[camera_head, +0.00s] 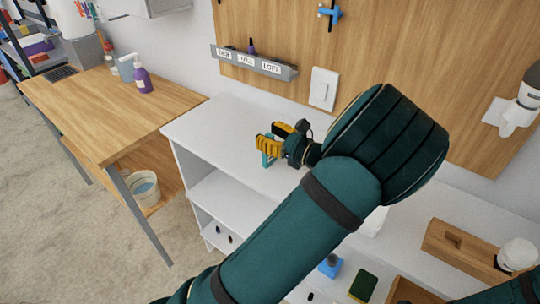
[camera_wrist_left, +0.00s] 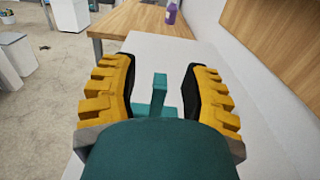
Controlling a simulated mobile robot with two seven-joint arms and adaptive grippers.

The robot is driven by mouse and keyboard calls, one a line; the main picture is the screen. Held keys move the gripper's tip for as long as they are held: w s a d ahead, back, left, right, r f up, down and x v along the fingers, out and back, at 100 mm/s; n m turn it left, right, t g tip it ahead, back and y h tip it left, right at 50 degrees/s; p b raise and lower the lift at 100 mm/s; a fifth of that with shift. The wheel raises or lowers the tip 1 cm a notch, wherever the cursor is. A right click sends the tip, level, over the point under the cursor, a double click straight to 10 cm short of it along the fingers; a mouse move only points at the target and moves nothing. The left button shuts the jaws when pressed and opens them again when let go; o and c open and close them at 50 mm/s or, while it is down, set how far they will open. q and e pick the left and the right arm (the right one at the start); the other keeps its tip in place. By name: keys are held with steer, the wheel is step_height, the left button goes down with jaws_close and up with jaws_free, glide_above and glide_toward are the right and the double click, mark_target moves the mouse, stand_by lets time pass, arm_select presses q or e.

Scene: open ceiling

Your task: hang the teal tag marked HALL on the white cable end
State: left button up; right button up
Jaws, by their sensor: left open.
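My left gripper (camera_head: 268,146) reaches over the left end of the white cabinet top, its yellow fingers apart. A small teal piece (camera_head: 268,160) shows at its fingertips. In the left wrist view this teal piece (camera_wrist_left: 159,88) stands upright between the open fingers, with visible gaps to both sides. It may be the teal tag, but no HALL marking can be read on it. On the wall, a grey rail (camera_head: 288,73) carries white labels, the middle one seeming to read HALL. I cannot pick out the white cable end. My right gripper is not seen.
The white cabinet top (camera_head: 205,125) is clear around the gripper. A wooden table (camera_head: 95,105) with a purple pump bottle (camera_head: 143,80) stands left. A wooden box (camera_head: 470,246), a blue item (camera_head: 330,265) and a sponge (camera_head: 363,285) lie lower right. A white switch plate (camera_head: 322,88) is on the wall.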

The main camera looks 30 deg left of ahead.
arm_select(q)
jaws_close()
